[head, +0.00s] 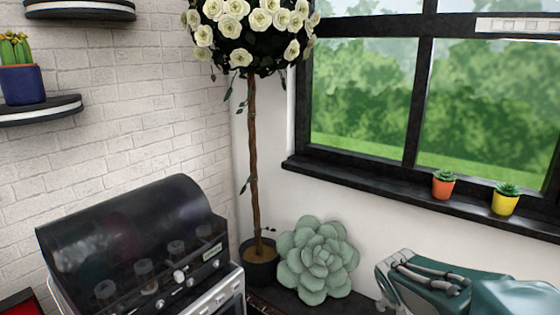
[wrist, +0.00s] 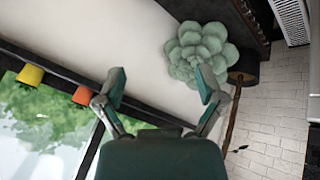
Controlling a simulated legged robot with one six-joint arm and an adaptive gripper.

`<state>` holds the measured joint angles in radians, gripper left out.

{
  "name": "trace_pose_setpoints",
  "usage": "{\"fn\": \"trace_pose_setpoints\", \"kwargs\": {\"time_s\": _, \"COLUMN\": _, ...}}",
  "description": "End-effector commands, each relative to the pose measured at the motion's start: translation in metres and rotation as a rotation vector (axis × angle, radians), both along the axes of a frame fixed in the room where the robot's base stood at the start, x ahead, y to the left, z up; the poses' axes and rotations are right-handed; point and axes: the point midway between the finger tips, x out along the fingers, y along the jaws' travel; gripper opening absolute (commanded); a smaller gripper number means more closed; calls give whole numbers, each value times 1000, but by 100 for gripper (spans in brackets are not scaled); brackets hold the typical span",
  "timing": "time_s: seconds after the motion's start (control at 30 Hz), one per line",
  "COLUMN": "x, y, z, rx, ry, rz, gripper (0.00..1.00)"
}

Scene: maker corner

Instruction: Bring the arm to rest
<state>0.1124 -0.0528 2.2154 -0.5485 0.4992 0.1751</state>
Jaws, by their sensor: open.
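My gripper (wrist: 162,90) is open in the wrist view, its two fingers spread wide apart with nothing between them. Behind the fingers the wrist view shows a pale wall, the window and a large green succulent, all turned over. In the head view part of my green arm (head: 440,290) shows at the lower right, below the window sill. The fingertips cannot be made out clearly in the head view.
A black grill (head: 130,250) stands at the lower left. A large succulent (head: 318,262) and a potted rose tree (head: 254,170) stand in the corner. Orange (head: 443,188) and yellow (head: 505,204) pots sit on the dark sill (head: 370,181). Wall shelves (head: 40,112) are at the left.

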Motion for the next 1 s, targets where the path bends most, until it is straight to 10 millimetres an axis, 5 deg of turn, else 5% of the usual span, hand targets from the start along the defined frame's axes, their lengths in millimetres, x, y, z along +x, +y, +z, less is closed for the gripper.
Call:
{"fn": "trace_pose_setpoints", "kwargs": {"time_s": 0.2, "x": -65, "y": 29, "z": 39, "rx": 99, "ry": -22, "rz": -53, "gripper": 88}}
{"fn": "trace_pose_setpoints", "kwargs": {"time_s": 0.6, "x": -177, "y": 85, "z": 60, "rx": 327, "ry": -17, "rz": -52, "gripper": 88}}
{"fn": "trace_pose_setpoints", "kwargs": {"time_s": 1.0, "x": -195, "y": 96, "z": 59, "rx": 375, "ry": -10, "rz": -39, "gripper": 88}}
